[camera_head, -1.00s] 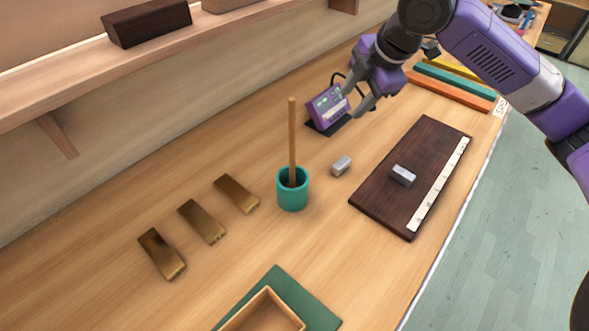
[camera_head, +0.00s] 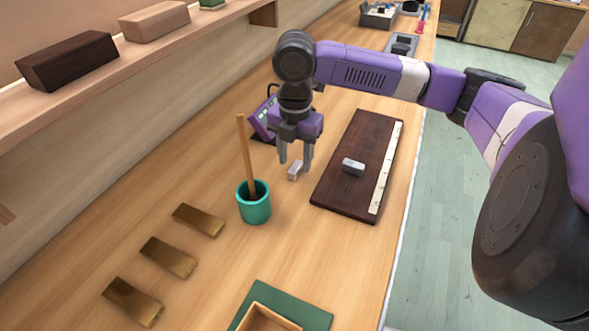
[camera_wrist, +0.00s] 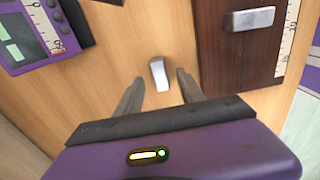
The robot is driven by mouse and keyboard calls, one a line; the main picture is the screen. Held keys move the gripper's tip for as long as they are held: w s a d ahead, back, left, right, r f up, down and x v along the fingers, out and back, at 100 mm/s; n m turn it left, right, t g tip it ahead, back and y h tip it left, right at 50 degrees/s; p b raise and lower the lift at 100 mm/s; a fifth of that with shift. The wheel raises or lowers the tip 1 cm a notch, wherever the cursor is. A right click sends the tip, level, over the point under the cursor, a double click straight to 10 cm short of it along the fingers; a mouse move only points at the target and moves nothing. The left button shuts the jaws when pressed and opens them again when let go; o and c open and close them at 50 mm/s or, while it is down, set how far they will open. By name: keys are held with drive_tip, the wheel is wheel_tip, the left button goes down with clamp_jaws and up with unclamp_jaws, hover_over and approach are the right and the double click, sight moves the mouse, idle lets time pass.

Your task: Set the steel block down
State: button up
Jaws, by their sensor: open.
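One small steel block (camera_head: 295,170) lies on the bench, and it also shows in the wrist view (camera_wrist: 159,74). A second steel block (camera_head: 353,166) lies on the dark wooden board (camera_head: 337,199), beside the pale marked strip (camera_head: 386,168); it also shows in the wrist view (camera_wrist: 250,18). My gripper (camera_head: 295,163) points down over the bench block with its fingers apart. In the wrist view the bench block sits between the line of the two fingertips (camera_wrist: 159,77), with nothing gripped. I cannot tell how far the fingertips are above the bench.
A teal cup (camera_head: 254,208) with a wooden stick (camera_head: 245,155) stands left of my gripper. A purple device with a screen (camera_wrist: 30,35) is close behind. Three brass bars (camera_head: 168,257) lie left, and a wooden tray (camera_head: 262,318) on a green mat (camera_head: 305,314) is in front.

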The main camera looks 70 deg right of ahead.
sight(295, 167)
wheel_tip(295, 167, down, 2)
clamp_jaws()
idle(0.3)
wheel_tip(295, 167, up, 20)
drive_tip(key=p, duration=0.1)
drive_tip(key=shift+r, duration=0.15)
idle(0.5)
